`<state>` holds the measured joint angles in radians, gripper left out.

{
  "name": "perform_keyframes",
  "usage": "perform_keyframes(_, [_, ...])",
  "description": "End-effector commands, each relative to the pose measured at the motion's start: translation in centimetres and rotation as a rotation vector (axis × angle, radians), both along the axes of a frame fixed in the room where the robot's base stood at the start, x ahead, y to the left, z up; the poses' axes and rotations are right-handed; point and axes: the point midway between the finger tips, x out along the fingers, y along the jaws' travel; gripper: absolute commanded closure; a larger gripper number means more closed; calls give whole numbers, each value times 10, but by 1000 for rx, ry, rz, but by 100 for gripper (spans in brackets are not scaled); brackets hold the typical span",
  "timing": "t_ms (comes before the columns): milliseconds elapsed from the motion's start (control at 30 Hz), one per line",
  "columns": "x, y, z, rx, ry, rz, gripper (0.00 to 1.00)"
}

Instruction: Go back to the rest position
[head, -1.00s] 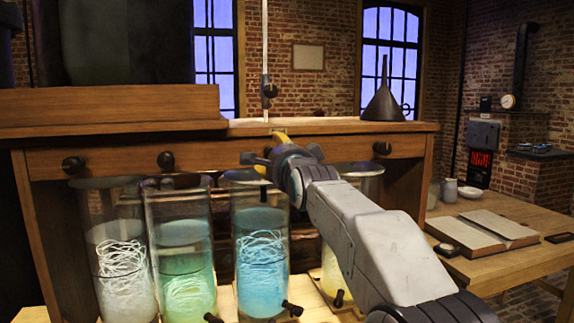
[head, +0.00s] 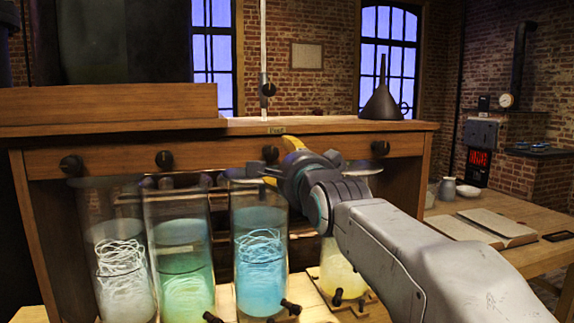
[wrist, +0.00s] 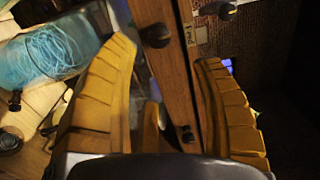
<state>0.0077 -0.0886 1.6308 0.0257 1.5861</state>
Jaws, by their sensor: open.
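My gripper (head: 272,162) is in front of the wooden bench's drawer rail, just above and right of the blue jar (head: 260,250) in the head view. In the wrist view its two yellow fingers (wrist: 168,95) are spread wide with nothing held between them. The rail (wrist: 165,70) with dark round knobs shows in the gap beyond them. The blue jar shows at the upper left of the wrist view (wrist: 45,50). My arm hides part of the yellow jar (head: 341,275).
A white jar (head: 122,260) and a green jar (head: 183,265) stand left of the blue one. A black funnel (head: 382,98) stands on the bench top. A side table at right holds an open book (head: 480,228), a bowl and a mug.

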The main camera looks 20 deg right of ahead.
Motion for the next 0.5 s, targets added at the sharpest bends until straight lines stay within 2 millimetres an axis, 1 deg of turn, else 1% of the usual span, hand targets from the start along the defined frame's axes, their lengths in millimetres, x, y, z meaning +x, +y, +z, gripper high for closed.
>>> perform_keyframes(233, [0, 0, 0, -5, 0, 0, 39])
perform_keyframes(300, [0, 0, 0, -29, 0, 0, 39])
perform_keyframes(367, [0, 0, 0, -71, 2, 0, 39])
perform_keyframes(433, [0, 0, -3, -148, 14, 1, 39])
perform_keyframes(500, [0, 0, -11, -257, 48, 5, 39])
